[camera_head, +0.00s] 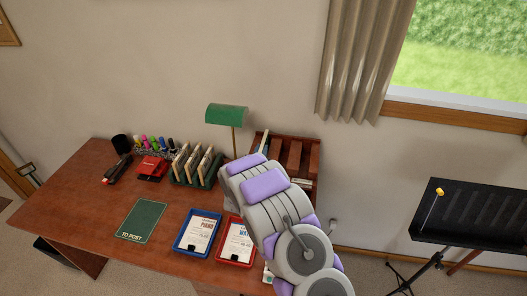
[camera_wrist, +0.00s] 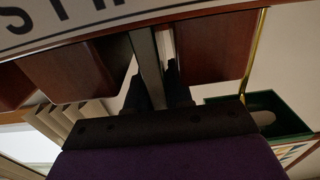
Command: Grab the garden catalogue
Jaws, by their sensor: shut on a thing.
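My gripper (camera_wrist: 158,92) shows in the wrist view as two dark fingers, shut on a thin, grey, upright edge (camera_wrist: 147,62). It appears to be the garden catalogue, but no cover or title is readable. The held thing stands between the brown wooden dividers of a desk sorter (camera_wrist: 208,52). In the head view the wooden sorter (camera_head: 292,148) stands at the back right of the desk, partly behind my arm. My gripper is hidden there by the arm.
On the desk (camera_head: 95,195) are a green "TO POST" mat (camera_head: 142,221), a blue tray (camera_head: 187,247), a red tray (camera_head: 224,257), a green rack of cards (camera_head: 205,180) and a green lamp (camera_head: 226,114). A black music stand (camera_head: 475,215) stands to the right.

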